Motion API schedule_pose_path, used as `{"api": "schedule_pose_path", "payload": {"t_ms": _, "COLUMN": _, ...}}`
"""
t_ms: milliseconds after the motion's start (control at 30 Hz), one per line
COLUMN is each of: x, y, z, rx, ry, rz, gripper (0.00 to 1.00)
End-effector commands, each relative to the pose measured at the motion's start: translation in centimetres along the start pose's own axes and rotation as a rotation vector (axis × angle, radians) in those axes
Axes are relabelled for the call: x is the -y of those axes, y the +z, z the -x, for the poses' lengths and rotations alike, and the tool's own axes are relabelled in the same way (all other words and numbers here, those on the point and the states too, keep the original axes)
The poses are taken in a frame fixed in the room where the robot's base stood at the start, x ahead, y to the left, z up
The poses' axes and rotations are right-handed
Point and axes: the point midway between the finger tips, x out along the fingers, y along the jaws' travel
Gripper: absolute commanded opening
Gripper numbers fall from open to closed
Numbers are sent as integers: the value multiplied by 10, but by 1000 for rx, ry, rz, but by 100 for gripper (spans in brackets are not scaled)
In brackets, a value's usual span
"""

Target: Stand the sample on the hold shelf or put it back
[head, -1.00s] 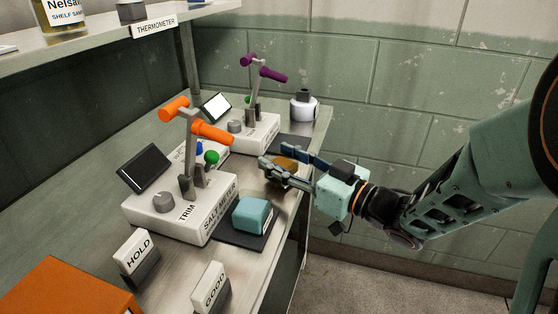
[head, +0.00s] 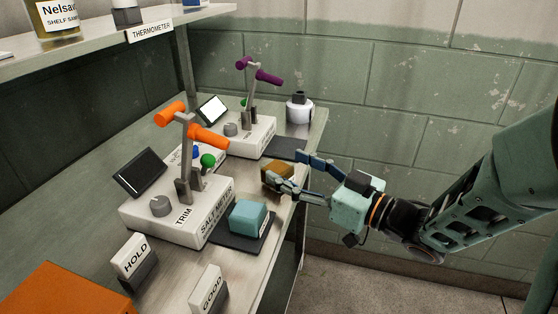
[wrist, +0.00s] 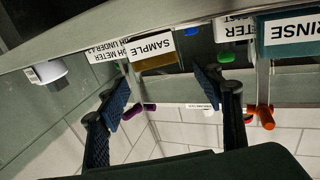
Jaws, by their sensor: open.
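A brown block (head: 277,172) sits on the bench behind the teal block. In the wrist view, a block with a white SAMPLE label (wrist: 155,60) shows between my fingers. My gripper (head: 287,168) is open at the bench's right edge, its fingers spread, one tip near the front of the brown block and the other behind it to the right. I cannot tell whether a finger touches it. A HOLD sign (head: 135,258) stands on the bench at the front left.
A salt meter with orange handles (head: 180,210) and a second device with purple handles (head: 250,132) stand along the bench. A teal block (head: 248,218), labelled RINSE in the wrist view (wrist: 290,35), sits on a dark mat. A GOOD sign (head: 208,290) stands at front. A white pot (head: 300,108) is behind.

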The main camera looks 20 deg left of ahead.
Motion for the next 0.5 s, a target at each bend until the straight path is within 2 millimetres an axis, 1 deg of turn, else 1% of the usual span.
{"api": "schedule_pose_path", "payload": {"t_ms": 33, "x": -2, "y": -1, "z": 14, "rx": 1, "ry": 7, "rz": -1, "gripper": 60}}
{"api": "schedule_pose_path", "payload": {"t_ms": 100, "x": -2, "y": -1, "z": 29, "rx": 1, "ry": 7, "rz": -1, "gripper": 60}}
{"api": "schedule_pose_path", "payload": {"t_ms": 233, "x": -1, "y": -1, "z": 54, "rx": 0, "ry": 6, "rz": -2, "gripper": 60}}
{"api": "schedule_pose_path", "payload": {"t_ms": 300, "x": -1, "y": -1, "z": 64, "rx": 0, "ry": 4, "rz": -1, "gripper": 60}}
{"api": "schedule_pose_path", "payload": {"t_ms": 400, "x": -1, "y": 0, "z": 74, "rx": 1, "ry": 3, "rz": 0, "gripper": 60}}
{"api": "schedule_pose_path", "payload": {"t_ms": 500, "x": 0, "y": 0, "z": 80, "rx": 0, "ry": 2, "rz": 0, "gripper": 60}}
